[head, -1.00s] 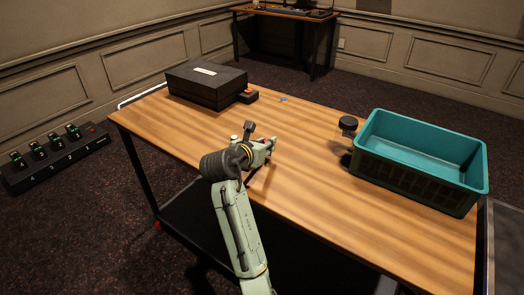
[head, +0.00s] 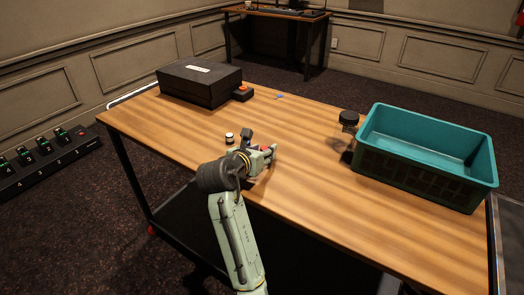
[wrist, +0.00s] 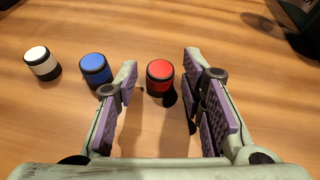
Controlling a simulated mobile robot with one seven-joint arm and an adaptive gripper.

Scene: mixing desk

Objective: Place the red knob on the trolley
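The red knob (wrist: 160,77) stands upright on the wooden top in the wrist view. It is between the fingertips of my open gripper (wrist: 160,66), with a gap on both sides. A blue knob (wrist: 96,69) stands just left of my left finger, and a white knob (wrist: 42,63) is farther left. In the head view my gripper (head: 268,154) is low over the near middle of the wooden tabletop (head: 310,215), hiding most of the red knob. The white knob (head: 229,138) shows beside it. The table has a dark lower shelf; I cannot tell whether it is the trolley.
A teal crate (head: 482,172) stands at the right, with a dark-capped jar (head: 348,122) beside it. A black box (head: 200,87) is at the far left.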

